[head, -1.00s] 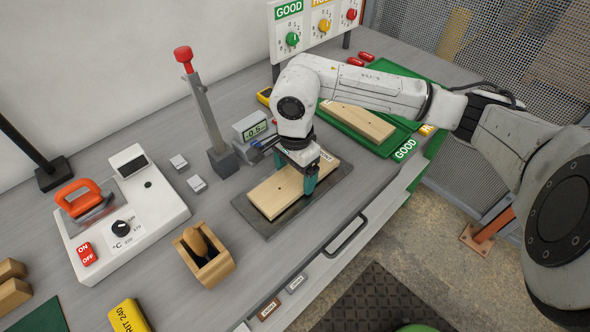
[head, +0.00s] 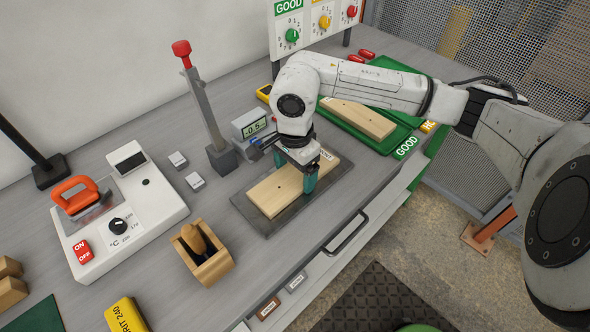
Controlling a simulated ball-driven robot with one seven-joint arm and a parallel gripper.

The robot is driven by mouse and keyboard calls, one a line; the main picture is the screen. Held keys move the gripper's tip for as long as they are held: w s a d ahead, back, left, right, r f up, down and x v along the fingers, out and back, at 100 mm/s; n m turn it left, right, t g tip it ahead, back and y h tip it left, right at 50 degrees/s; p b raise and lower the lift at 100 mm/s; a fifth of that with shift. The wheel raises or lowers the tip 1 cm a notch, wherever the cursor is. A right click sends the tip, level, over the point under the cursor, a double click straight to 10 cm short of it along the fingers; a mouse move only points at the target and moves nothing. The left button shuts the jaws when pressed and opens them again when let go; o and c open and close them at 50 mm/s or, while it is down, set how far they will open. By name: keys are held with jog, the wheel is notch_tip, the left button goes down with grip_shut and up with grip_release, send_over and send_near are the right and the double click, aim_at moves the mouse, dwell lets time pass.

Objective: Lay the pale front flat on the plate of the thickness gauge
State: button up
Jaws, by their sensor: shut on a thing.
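The pale front (head: 275,192) is a light wooden board lying flat, as far as I can see, over the dark plate (head: 262,222) of the thickness gauge. My gripper (head: 309,182) points down over the board's middle and right part, with its green fingers at the board's sides, shut on it. The far finger is mostly hidden behind the hand. The gauge's display box (head: 250,126) stands just behind the plate and reads about 0.5. Whether the board fully touches the plate is hard to tell.
A green tray (head: 401,139) marked GOOD holds another pale board (head: 362,119) at the right. A grey post with a red knob (head: 181,47) rises behind the gauge. A white heater unit (head: 140,222) and a wooden holder (head: 211,269) stand to the left.

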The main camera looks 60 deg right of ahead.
jog(key=shift+f, duration=0.1)
jog(key=o, duration=1)
notch_tip(320, 180, up, 11)
jog(key=shift+f+b, duration=0.1)
jog(key=shift+b, duration=0.85)
